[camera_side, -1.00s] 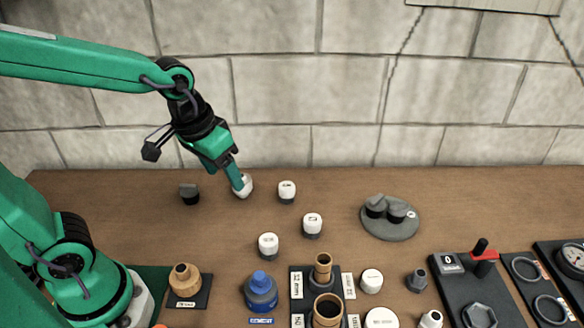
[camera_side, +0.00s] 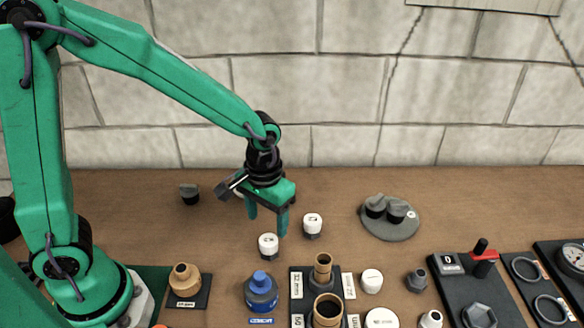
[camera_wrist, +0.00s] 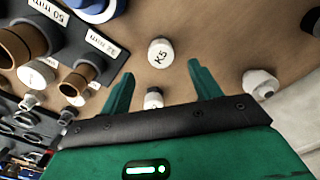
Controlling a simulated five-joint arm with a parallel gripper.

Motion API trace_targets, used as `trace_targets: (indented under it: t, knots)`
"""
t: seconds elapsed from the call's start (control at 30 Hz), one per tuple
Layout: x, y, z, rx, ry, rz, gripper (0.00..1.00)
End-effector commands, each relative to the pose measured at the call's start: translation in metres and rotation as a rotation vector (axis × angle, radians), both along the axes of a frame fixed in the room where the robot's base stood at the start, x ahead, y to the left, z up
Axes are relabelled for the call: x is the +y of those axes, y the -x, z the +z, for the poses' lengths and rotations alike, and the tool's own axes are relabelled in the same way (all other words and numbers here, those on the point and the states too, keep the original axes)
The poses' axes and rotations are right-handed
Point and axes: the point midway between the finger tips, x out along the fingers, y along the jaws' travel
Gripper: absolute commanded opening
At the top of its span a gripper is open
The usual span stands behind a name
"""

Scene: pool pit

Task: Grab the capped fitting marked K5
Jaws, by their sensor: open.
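The K5 fitting (camera_wrist: 160,53) has a round white cap with its mark facing up and stands upright on the brown table. In the side view it appears to be the white-capped fitting (camera_side: 268,246) at front left of the pair. My gripper (camera_side: 268,222) is open and empty, with its fingers pointing down just above and behind that fitting. In the wrist view K5 lies just beyond the open fingertips (camera_wrist: 160,75), apart from both. A second white-capped fitting (camera_side: 312,226) stands to the right; a similar one (camera_wrist: 153,98) shows partly between the fingers.
Another pale capped fitting (camera_wrist: 260,83) stands right in the wrist view. A grey disc (camera_side: 390,228) lies right, a dark fitting (camera_side: 189,194) back left.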

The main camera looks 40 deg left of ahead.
Motion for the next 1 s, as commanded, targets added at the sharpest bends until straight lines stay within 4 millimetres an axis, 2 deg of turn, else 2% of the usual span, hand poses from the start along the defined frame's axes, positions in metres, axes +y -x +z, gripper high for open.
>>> trace_targets:
  t: [0.4, 0.73, 1.0]
  knots:
    - [0.0, 0.0, -0.025, 0.0, 0.0, 0.0, 0.63]
    - [0.001, 0.0, -0.032, 0.001, -0.001, 0.0, 0.63]
    - [0.002, -0.001, -0.059, 0.003, -0.002, 0.0, 0.63]
